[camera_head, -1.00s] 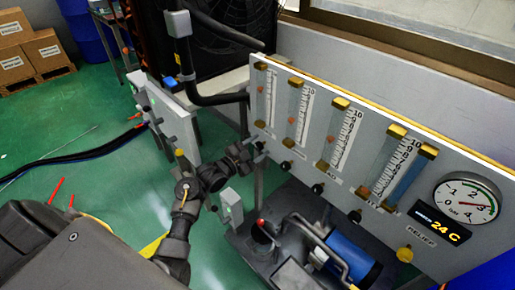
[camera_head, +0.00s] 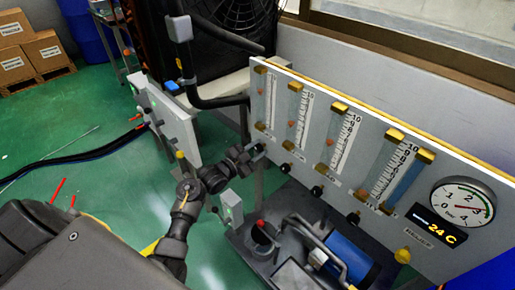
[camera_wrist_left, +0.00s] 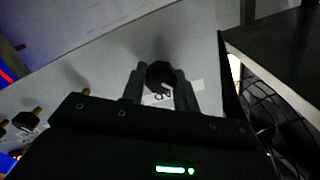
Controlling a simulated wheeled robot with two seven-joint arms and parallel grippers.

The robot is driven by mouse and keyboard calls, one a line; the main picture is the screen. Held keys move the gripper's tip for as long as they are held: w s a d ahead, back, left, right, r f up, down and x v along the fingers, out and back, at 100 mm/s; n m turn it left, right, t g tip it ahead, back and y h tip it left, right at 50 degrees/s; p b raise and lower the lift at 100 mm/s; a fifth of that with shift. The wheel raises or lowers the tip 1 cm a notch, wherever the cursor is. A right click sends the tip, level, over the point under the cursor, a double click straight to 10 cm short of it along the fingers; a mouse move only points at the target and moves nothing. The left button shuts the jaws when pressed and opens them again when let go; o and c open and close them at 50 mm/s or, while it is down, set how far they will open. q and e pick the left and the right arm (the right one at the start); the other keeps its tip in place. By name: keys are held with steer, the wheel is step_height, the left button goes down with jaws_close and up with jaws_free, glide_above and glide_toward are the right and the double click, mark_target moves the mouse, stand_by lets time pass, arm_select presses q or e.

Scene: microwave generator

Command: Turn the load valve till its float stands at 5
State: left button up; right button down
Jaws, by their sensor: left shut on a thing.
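My left gripper (camera_head: 254,152) is at the lower left of the grey panel and shut on the leftmost knob. In the left wrist view the dark round knob (camera_wrist_left: 160,74) sits between its two fingers. A white label beside the knob is partly covered; the letters that show look like "AD". Above it in the head view is the leftmost flow tube (camera_head: 270,95) with a printed scale. Its small float is too fine to read against the numbers. My right gripper is not in view.
More flow tubes stand to the right, each with a black knob below, such as this knob (camera_head: 317,191). A yellow relief knob (camera_head: 403,256) and a round gauge (camera_head: 463,203) are at the right. A blue pump (camera_head: 340,253) stands below the panel.

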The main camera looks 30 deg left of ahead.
arm_select(q)
steer(key=o, duration=1)
steer(key=shift+s, duration=0.1)
steer(key=shift+s+a, duration=0.15)
steer(key=shift+s, duration=0.2)
steer(key=v, duration=1)
steer(key=shift+p, duration=0.35)
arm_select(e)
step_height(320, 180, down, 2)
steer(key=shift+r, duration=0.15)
